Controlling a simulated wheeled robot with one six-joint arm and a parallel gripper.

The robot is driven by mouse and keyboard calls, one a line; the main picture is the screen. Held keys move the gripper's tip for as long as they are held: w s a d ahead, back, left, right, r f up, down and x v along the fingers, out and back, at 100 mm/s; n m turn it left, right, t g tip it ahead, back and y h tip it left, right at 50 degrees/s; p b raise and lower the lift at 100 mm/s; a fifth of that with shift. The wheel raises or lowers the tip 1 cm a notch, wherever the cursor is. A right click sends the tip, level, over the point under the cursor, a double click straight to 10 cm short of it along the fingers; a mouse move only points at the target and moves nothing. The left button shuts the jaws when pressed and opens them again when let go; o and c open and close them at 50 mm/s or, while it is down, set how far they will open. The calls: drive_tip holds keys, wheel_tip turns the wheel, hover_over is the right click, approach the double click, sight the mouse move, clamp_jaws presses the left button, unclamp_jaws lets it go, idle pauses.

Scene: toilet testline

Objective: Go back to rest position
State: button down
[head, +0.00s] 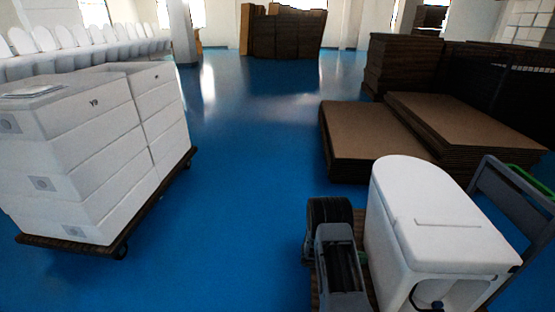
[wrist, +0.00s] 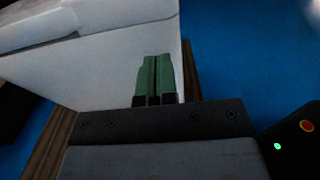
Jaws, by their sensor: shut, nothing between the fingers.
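My gripper (wrist: 156,62) shows in the wrist view with its two green fingers together and nothing between them. The fingers point at a white surface (wrist: 105,75), which appears to be the side of the white toilet; I cannot tell if they touch it. In the head view the white toilet (head: 440,215) stands at the lower right with its lid closed. Dark grey and black arm parts of mine show just left of it. My gripper's fingers cannot be made out in the head view.
White boxes (head: 85,150) are stacked on a wheeled dolly at left. Flat brown cardboard stacks (head: 375,140) lie behind the toilet. A grey cart frame (head: 500,200) with a green bar stands at right. Blue floor (head: 240,200) is clear in the middle. White toilets (head: 75,45) line the back left.

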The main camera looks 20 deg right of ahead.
drive_tip(key=shift+f, duration=0.1)
drive_tip(key=s+a+m+g+y+p, duration=0.1)
drive_tip(key=s+a+m+g+y, duration=0.1)
drive_tip(key=s+a+m+y, duration=0.5)
drive_tip(key=a+r+m+t+y+p, duration=0.2)
drive_tip(key=a+r, duration=0.5)
drive_tip(key=r, duration=0.4)
drive_tip(key=s+a+r+m+t+y+p, duration=0.1)
drive_tip(key=a+r+m+t+y+p, duration=0.1)
drive_tip(key=a+r+t, duration=0.4)
drive_tip(key=s+a+r+m+t+y+p, duration=0.1)
drive_tip(key=a+r+t+y+p, duration=0.3)
drive_tip(key=a+r, duration=0.5)
wheel_tip(320, 180, up, 8)
drive_tip(key=shift+m+t+y, duration=0.3)
drive_tip(key=shift+m+y, duration=0.3)
drive_tip(key=shift+y, duration=0.3)
drive_tip(key=shift+s, duration=0.1)
